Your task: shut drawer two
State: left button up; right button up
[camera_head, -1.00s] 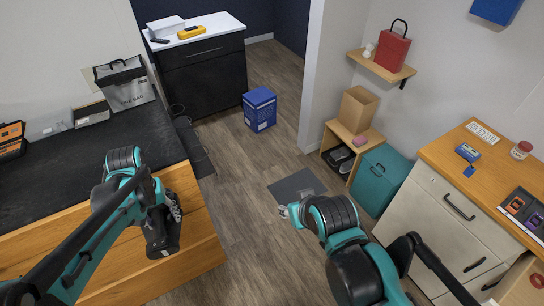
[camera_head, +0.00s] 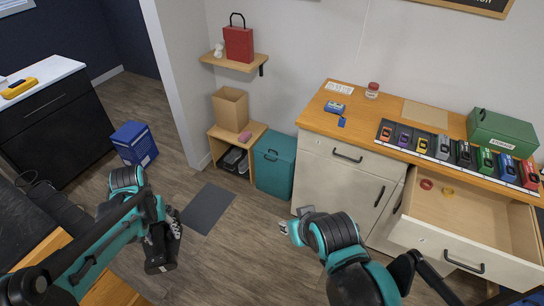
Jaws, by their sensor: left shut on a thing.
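An open drawer (camera_head: 455,246) sticks out from the white-fronted cabinet at the right, with a dark handle (camera_head: 463,262) on its front. I cannot read a number on it. A red ring (camera_head: 426,184) and a yellow item (camera_head: 447,191) lie inside near its back left. My left gripper (camera_head: 161,262) hangs above the floor at lower left, far from the drawer. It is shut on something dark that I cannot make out.
The wooden counter (camera_head: 345,118) holds a row of coloured devices, a green case (camera_head: 502,133) and a jar (camera_head: 372,90). A closed drawer (camera_head: 325,144) sits at the cabinet's left. A teal box (camera_head: 274,166) stands beside it. Floor between my arms is clear.

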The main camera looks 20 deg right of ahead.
aim_at(442, 226)
jog(key=l+z, duration=0.75)
jog(key=l, duration=0.2)
jog(key=i+l+z, duration=0.15)
jog(key=l+z, duration=0.2)
jog(key=i+l+z, duration=0.2)
jog(key=l+z, duration=0.2)
jog(key=i+l, duration=0.15)
jog(key=l, duration=0.25)
